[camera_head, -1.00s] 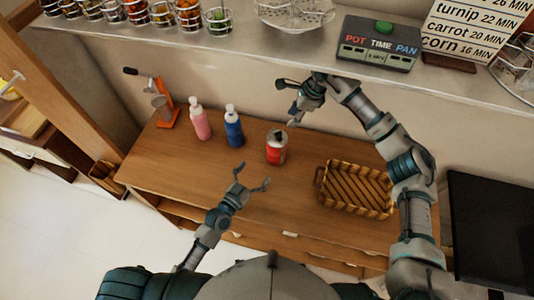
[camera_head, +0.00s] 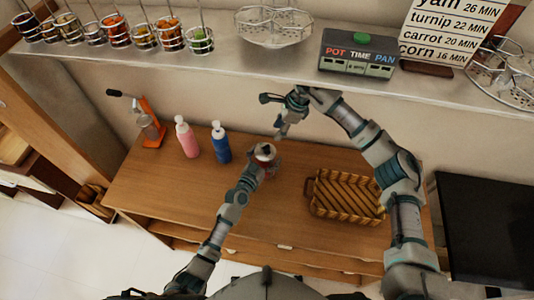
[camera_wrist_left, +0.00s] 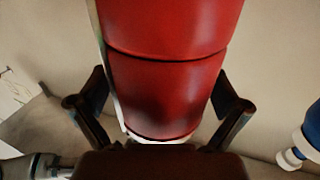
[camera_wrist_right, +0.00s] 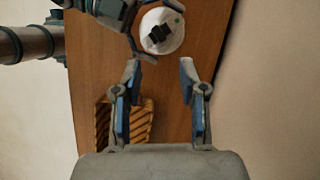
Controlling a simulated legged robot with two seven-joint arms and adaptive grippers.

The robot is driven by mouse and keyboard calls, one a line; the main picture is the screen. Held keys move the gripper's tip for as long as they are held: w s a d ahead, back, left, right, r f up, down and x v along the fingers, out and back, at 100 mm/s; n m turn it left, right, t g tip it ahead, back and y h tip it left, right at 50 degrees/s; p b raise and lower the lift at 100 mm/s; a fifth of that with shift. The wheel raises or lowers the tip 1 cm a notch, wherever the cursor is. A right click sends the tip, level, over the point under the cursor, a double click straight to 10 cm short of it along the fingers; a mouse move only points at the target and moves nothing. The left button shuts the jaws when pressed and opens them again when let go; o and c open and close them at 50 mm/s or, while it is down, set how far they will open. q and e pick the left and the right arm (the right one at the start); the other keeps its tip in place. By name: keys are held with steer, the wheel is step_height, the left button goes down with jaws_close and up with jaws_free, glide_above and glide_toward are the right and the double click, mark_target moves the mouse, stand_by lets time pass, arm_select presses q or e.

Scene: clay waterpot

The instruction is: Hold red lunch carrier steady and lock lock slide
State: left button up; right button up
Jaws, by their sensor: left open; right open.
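The red lunch carrier (camera_head: 266,158) stands upright on the wooden table, a red cylinder with a pale top. My left gripper (camera_head: 262,165) is at it in the head view. In the left wrist view the carrier's red side (camera_wrist_left: 165,90) fills the middle, between the open fingers of my left gripper (camera_wrist_left: 158,115), with gaps beside it. My right gripper (camera_head: 276,119) is open and empty, above and behind the carrier. In the right wrist view the carrier's round white top (camera_wrist_right: 161,31) with a dark piece lies beyond the open fingers of my right gripper (camera_wrist_right: 158,75). I cannot tell the lock slide's state.
A blue bottle (camera_head: 221,143) and a pink bottle (camera_head: 187,138) stand left of the carrier. A woven basket (camera_head: 345,196) sits to the right. A shelf (camera_head: 230,62) with jars and a timer runs above the back. The table's left front is bare.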

arm_select(q)
steer(key=shift+a, duration=0.2)
arm_select(e)
steer(key=shift+a, duration=0.2)
arm_select(q)
steer(key=shift+c, duration=1.4)
steer(key=c, duration=1.2)
steer(key=shift+c, duration=0.6)
arm_select(e)
steer(key=shift+c, duration=1.2)
steer(key=shift+s+f, duration=0.15)
steer(key=shift+f, duration=0.05)
steer(key=c, duration=0.4)
steer(key=s+a+f+y, duration=0.4)
steer(key=s+a+f, duration=0.1)
steer(key=shift+a+f+m+g+y, duration=0.3)
steer(key=shift+f+m+y, duration=0.05)
steer(key=shift+m+y, duration=0.05)
jaws_close()
arm_select(q)
steer(key=shift+d, duration=0.1)
arm_select(e)
steer(key=s+d+f+m+t+y, duration=0.1)
steer(key=s+d+f+m+t, duration=0.3)
steer(key=s+d+m+t, duration=0.4)
steer(key=d+m+t, duration=0.2)
steer(key=d+t, duration=0.2)
steer(key=t, duration=0.3)
steer(key=shift+s+f+y, duration=0.3)
steer(key=shift+s+f, duration=0.05)
